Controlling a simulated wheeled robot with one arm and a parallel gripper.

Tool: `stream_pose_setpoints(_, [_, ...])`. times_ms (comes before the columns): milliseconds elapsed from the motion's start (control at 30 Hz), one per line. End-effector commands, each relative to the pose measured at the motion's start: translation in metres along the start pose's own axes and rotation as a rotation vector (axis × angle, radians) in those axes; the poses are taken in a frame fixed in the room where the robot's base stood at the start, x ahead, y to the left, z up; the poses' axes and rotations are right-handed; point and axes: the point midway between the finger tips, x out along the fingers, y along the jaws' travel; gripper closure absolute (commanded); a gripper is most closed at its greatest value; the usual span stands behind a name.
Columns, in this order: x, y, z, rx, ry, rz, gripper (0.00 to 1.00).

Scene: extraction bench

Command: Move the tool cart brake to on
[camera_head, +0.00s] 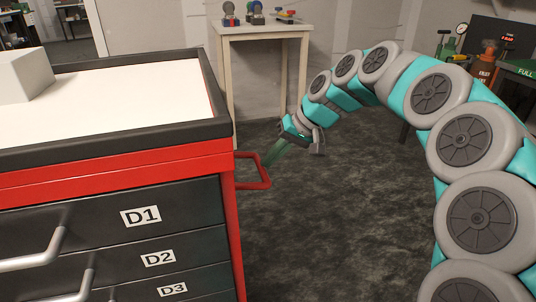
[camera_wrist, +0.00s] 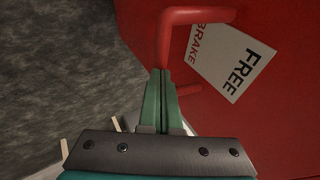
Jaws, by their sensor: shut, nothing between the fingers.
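The tool cart (camera_head: 190,160) stands at the left of the head view, red and black with a white top. A red loop-shaped bar (camera_head: 264,176) sticks out from its right side. It also shows in the wrist view (camera_wrist: 165,40), with a white label (camera_wrist: 232,62) beside it on the red panel reading "BRAKE" and "FREE". I cannot tell whether this bar is the brake's lever or a handle. My gripper (camera_head: 272,161) is at the bar. Its green fingers (camera_wrist: 160,72) are shut and empty, overlapping the bar's outer side; whether they touch is unclear. They hide part of the bar.
Drawers marked D1 (camera_head: 140,216), D2 and D3 face front with metal pulls. A grey box (camera_head: 24,76) sits on the cart top. A pale table (camera_head: 262,32) with small items stands behind. The dark floor (camera_head: 330,220) right of the cart is clear.

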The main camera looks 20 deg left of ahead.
Motion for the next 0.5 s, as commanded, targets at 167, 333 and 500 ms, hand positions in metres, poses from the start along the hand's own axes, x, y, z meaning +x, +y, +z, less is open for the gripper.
stream_pose_setpoints(167, [0.010, 0.007, 0.003, 0.030, -0.004, -0.097, 1.00])
stream_pose_setpoints(333, [0.014, 0.010, 0.004, 0.046, -0.006, -0.153, 1.00])
stream_pose_setpoints(500, [0.016, 0.011, 0.005, 0.053, -0.006, -0.180, 1.00])
